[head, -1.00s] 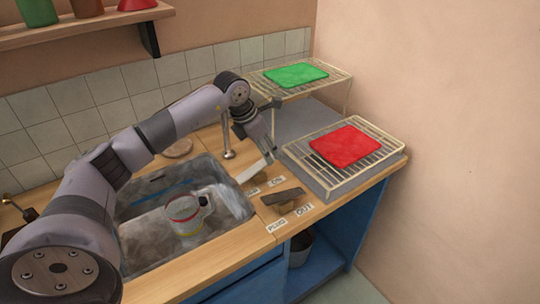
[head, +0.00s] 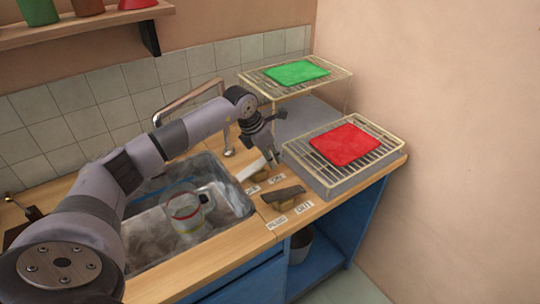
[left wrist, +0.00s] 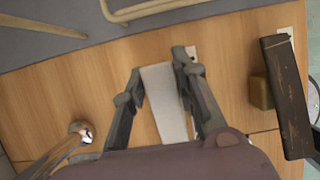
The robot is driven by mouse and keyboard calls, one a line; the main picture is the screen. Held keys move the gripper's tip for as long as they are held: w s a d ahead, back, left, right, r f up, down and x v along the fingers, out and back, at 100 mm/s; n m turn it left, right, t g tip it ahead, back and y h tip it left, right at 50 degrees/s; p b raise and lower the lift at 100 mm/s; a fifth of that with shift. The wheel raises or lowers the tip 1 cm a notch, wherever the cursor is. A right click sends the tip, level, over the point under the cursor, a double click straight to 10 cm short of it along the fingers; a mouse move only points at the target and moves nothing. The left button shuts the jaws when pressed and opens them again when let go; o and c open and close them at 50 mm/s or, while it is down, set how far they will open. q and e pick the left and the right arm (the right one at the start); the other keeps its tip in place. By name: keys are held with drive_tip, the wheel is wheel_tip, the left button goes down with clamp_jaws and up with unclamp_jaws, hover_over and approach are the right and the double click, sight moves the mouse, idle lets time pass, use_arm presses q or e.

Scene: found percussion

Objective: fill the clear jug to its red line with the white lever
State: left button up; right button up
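The clear jug (head: 187,214) stands upright in the sink, with a red line near its upper part and a yellow-green line lower down. I cannot tell its water level. The white lever (head: 252,169) lies at a slant on the counter right of the sink, with small labels beside it. My left gripper (head: 272,156) is over its far end. In the left wrist view the white lever (left wrist: 166,100) lies between my open left fingers (left wrist: 159,72), one on each side; contact is unclear. My right gripper is not in view.
A dark lever (head: 283,195) with labels stands right of the white one. The metal tap (head: 190,95) rises behind the sink (head: 240,201); my arm hides part of it. Wire racks hold a red board (head: 346,144) and a green board (head: 297,72).

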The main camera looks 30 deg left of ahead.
use_arm(q)
clamp_jaws()
drive_tip(key=shift+w+g+p, duration=0.15)
drive_tip(key=shift+g+p, duration=0.25)
drive_tip(key=shift+p, duration=0.05)
drive_tip(key=shift+w+f+g+y, duration=0.1)
drive_tip(key=shift+f+g+y, duration=0.6)
drive_tip(key=shift+g, duration=0.3)
drive_tip(key=o, duration=0.6)
unclamp_jaws()
drive_tip(key=shift+c, duration=0.2)
wheel_tip(320, 180, up, 12)
drive_tip(key=s, duration=0.1)
drive_tip(key=shift+a, duration=0.15)
